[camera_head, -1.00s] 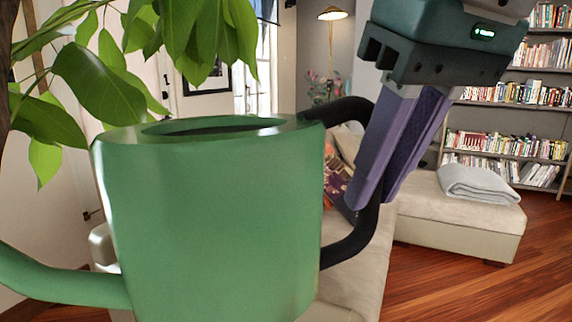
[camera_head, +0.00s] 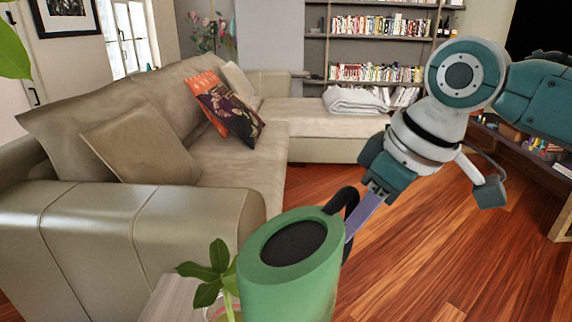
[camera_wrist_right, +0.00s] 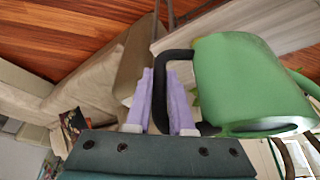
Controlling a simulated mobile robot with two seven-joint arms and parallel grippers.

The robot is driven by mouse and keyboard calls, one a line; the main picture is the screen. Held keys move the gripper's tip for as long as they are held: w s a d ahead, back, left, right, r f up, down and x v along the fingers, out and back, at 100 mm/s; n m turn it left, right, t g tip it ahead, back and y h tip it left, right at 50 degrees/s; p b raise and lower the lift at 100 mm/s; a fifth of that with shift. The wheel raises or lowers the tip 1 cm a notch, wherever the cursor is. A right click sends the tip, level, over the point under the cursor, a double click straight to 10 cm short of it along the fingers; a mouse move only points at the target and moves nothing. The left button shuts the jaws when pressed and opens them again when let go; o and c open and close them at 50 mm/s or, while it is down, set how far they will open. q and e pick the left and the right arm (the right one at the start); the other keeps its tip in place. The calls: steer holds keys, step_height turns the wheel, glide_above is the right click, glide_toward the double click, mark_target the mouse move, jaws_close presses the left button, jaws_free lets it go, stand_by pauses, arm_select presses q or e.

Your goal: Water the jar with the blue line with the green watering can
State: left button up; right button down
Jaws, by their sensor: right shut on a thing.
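The green watering can (camera_head: 292,275) is at the bottom middle of the head view, its round dark opening facing up. Its black handle (camera_head: 349,205) is on the right side. My right gripper (camera_head: 362,215), with purple fingers, is shut on this handle. In the right wrist view the can (camera_wrist_right: 245,80) is to the right of the purple fingers (camera_wrist_right: 163,100), with the black handle (camera_wrist_right: 176,56) at them. A leafy plant (camera_head: 212,272) stands left of the can; its container is mostly hidden, with a pinkish-red line at its edge. I see no blue line. My left gripper is out of view.
A pale wooden surface (camera_head: 172,298) lies under the plant. A beige sofa (camera_head: 100,225) with cushions fills the left. Bookshelves (camera_head: 375,50) stand at the back, another low shelf (camera_head: 535,155) at the right. The wooden floor (camera_head: 440,260) at the right is clear.

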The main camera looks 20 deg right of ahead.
arm_select(q)
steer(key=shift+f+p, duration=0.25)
steer(key=shift+p, duration=0.1)
arm_select(e)
steer(key=s+f+n+t+h, duration=0.1)
steer(key=s+f, duration=0.4)
steer(key=f, duration=0.7)
steer(key=shift+s+d+f+n, duration=0.15)
steer(key=shift+d+f+n, duration=0.05)
steer(key=shift+f+n, duration=0.15)
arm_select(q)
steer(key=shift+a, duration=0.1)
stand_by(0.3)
arm_select(e)
steer(key=shift+r, duration=0.1)
arm_select(q)
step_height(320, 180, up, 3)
steer(key=p, duration=0.3)
arm_select(e)
step_height(320, 180, up, 2)
steer(key=shift+r+t+h, duration=0.1)
steer(key=shift+t+h, duration=0.3)
